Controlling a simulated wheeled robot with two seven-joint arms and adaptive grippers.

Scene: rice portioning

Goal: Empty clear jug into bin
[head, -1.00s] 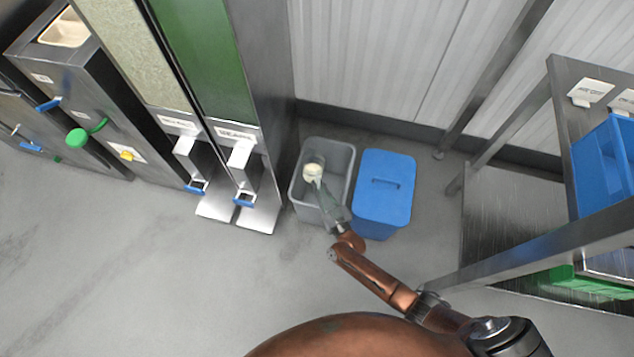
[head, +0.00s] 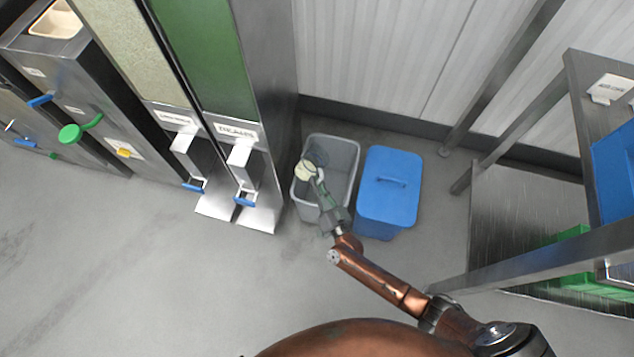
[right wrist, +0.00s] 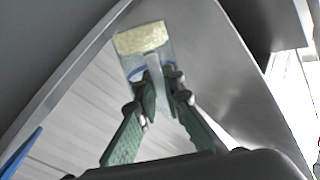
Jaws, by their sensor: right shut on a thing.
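The clear jug (head: 307,169) is held over the grey open bin (head: 347,142), towards its left side. The jug looks tilted, and a pale yellowish content shows in it. My right gripper (head: 321,186) is shut on the jug's handle, with its green fingers reaching in over the bin from the front. In the right wrist view the fingers (right wrist: 162,82) close on the handle, and the jug (right wrist: 147,57) shows beyond with a pale yellow band of content at its top. I cannot make out any falling grains. My left gripper is not in view.
A blue lidded bin (head: 388,190) stands right beside the grey bin. Tall dispensers with blue levers (head: 243,202) stand close on the left. A steel table (head: 590,90) with a blue crate is at the right. The floor at front left is clear.

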